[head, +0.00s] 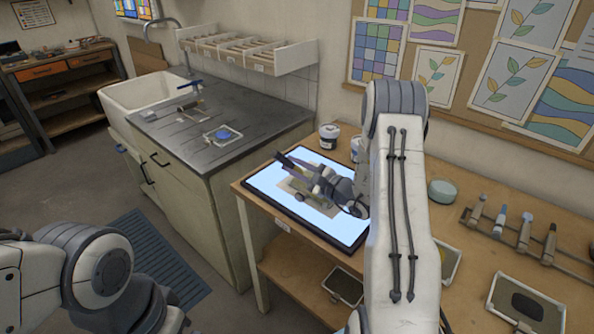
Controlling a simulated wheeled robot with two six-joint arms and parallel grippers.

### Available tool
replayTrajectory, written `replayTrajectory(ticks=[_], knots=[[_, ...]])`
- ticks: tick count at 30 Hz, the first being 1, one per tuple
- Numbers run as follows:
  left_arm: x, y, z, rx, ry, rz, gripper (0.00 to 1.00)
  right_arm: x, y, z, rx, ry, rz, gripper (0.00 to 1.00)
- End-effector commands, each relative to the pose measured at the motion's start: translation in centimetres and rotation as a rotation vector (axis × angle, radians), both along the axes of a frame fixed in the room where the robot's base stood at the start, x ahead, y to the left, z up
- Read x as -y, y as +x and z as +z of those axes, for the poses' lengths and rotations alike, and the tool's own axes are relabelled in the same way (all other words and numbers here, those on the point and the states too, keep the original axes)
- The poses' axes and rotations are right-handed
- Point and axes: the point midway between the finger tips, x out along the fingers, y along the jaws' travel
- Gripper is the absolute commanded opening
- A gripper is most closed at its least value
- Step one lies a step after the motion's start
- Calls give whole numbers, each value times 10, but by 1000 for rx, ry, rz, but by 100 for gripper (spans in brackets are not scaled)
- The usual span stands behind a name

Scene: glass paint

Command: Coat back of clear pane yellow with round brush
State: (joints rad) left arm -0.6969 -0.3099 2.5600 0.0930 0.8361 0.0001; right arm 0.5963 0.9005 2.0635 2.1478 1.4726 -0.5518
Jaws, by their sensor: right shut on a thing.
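My right gripper (303,176) reaches down over the lit panel (262,178) on the wooden bench. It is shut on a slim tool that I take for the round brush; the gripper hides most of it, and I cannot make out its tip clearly. Under the gripper, a greyish rectangular pane (318,208) lies flat on the lit panel, partly covered by the gripper. I cannot tell from here whether the brush touches the pane, or whether it carries any yellow. My left arm shows at the lower left; its gripper is out of the picture.
A jar (329,136) stands behind the panel. A sink counter (240,130) is at left.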

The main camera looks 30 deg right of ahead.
Motion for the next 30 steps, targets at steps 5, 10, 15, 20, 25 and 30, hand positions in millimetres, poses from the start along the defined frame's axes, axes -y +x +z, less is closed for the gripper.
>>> replayTrajectory(ticks=[5,10,15,20,25,30], knots=[[0,0,3,0,0,0,100,0,0,6,-2,0,0,0],[0,0,4,0,0,0,100,0,0,11,-2,1,0,0],[0,0,-2,0,0,0,100,15,4,10,2,0,-2,0],[0,0,-8,0,0,0,100,34,9,10,1,-1,-1,0],[0,0,-12,0,0,0,100,49,13,10,-1,1,-1,0],[0,0,-12,0,0,0,100,52,13,11,-2,0,1,0]])
